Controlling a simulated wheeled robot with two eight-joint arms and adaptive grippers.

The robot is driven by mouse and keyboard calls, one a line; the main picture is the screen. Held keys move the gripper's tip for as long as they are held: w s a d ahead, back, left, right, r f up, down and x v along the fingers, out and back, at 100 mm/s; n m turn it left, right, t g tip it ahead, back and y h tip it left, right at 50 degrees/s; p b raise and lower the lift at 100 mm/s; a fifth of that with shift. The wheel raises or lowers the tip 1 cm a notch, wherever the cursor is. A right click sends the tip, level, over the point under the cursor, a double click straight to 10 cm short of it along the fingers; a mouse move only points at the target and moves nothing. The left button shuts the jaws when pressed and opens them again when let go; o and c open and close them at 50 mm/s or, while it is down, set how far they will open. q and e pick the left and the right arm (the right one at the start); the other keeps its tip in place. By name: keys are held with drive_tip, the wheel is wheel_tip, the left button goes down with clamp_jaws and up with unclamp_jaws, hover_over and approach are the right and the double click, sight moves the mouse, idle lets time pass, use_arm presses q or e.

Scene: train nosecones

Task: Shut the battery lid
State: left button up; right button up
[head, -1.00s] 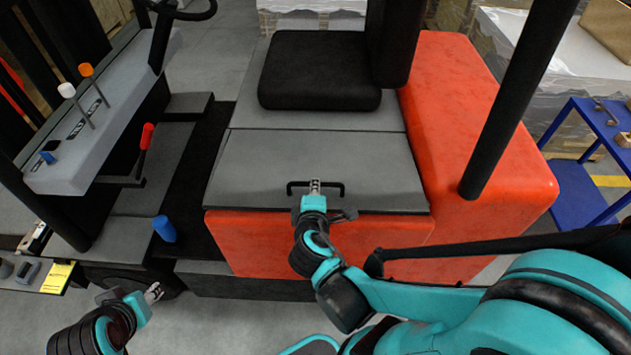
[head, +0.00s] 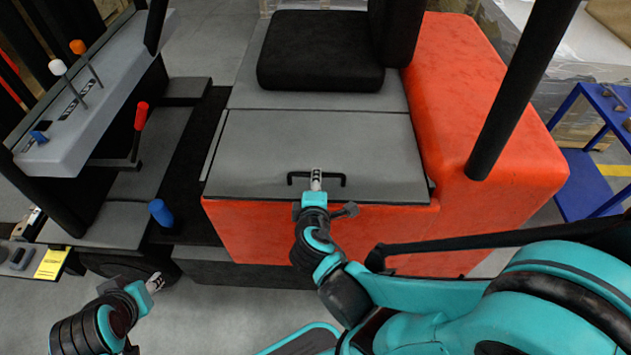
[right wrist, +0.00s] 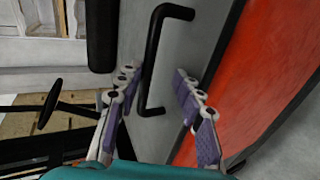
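The battery lid (head: 270,145) is a grey panel in front of the black seat, with a black bar handle (head: 334,180) near its front edge. It lies flat or nearly flat over the orange body; a thin dark line shows along its right edge. I cannot tell whether it is fully seated. My right gripper (head: 316,178) is at the handle. In the right wrist view, my right gripper (right wrist: 157,85) has its fingers apart, with the handle (right wrist: 152,65) between them and no clear grip. My left gripper (head: 155,283) is low at the left, away from the lid; its fingers are too small to judge.
The black seat (head: 320,50) is behind the lid. A black post (head: 520,90) rises from the orange rear body (head: 470,120) at right. A lever console (head: 85,110) and a blue cylinder (head: 160,212) stand at left. A blue cart (head: 590,180) is at far right.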

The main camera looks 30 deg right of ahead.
drive_tip(key=shift+w+d, duration=0.1)
drive_tip(key=shift+w, duration=0.05)
idle(0.3)
drive_tip(key=shift+r, duration=0.1)
drive_tip(key=shift+s+a+r, duration=0.2)
drive_tip(key=shift+s+a, duration=0.1)
drive_tip(key=v, duration=1.1)
drive_tip(key=shift+s, duration=0.15)
drive_tip(key=shift+d+f, duration=0.1)
drive_tip(key=shift+w+a+f+m+g+y, duration=0.3)
drive_tip(key=shift+w+f+m+g+y, duration=0.3)
drive_tip(key=shift+m+y, duration=0.95)
drive_tip(key=shift+w+a+f+m+g+y, duration=0.35)
drive_tip(key=shift+m+g+y, duration=0.3)
drive_tip(key=shift+m, duration=1.65)
drive_tip(key=shift+w+a+f+m+g+y, duration=0.3)
drive_tip(key=shift+w+f+m+g+y, duration=0.25)
drive_tip(key=shift+m+y, duration=1)
drive_tip(key=shift+s+m+h, duration=0.1)
drive_tip(key=shift+m+h, duration=0.3)
drive_tip(key=shift+h, duration=0.05)
